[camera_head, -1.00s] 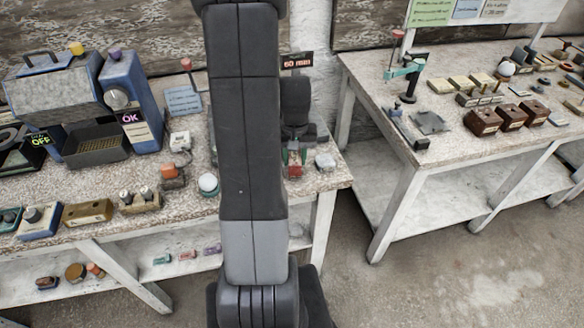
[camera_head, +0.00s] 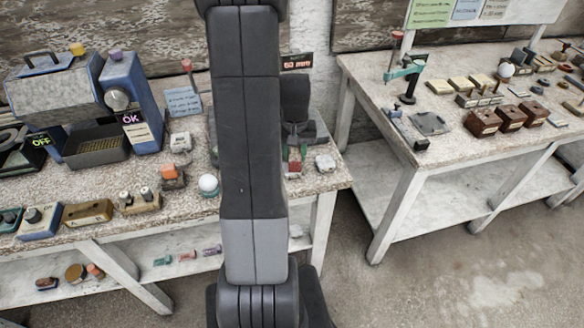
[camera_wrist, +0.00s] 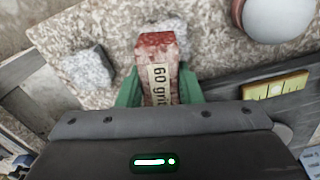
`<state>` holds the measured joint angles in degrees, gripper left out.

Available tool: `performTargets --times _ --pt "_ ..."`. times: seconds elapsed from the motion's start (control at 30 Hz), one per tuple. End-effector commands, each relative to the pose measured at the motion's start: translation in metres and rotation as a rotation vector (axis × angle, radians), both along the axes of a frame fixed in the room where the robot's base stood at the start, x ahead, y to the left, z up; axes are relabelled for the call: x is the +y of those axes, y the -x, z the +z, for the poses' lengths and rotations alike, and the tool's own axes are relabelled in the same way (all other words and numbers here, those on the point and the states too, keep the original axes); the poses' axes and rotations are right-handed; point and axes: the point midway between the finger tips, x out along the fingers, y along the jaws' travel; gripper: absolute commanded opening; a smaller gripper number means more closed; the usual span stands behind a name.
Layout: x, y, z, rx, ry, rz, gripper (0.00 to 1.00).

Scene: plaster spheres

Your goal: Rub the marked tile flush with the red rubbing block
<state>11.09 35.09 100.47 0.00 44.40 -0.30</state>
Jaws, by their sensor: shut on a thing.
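In the head view, the gripper (camera_head: 294,160) and the red block (camera_head: 294,153) show just right of my arm, near the bench's right end. I cannot tell from the wrist view whether the block touches a surface. No tile with a clear mark can be made out; my arm and gripper hide part of the bench.
A rough grey-white lump (camera_wrist: 90,68) lies left of the block. A white rounded object (camera_wrist: 280,18) is at upper right, with a yellow marked strip (camera_wrist: 275,86) on a dark plate below it. A white ball (camera_head: 208,184) stands left of my arm. A second bench (camera_head: 440,150) is at right.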

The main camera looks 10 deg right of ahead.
Motion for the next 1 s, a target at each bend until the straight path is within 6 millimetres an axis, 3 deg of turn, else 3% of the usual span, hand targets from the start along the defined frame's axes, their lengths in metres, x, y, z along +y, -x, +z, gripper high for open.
performTargets --times 0.27,1.0 --pt "-0.002 -0.009 0.001 -0.006 0.001 0.0 0.0" --pt "0.006 0.033 0.0 -0.002 0.0 0.0 0.0"
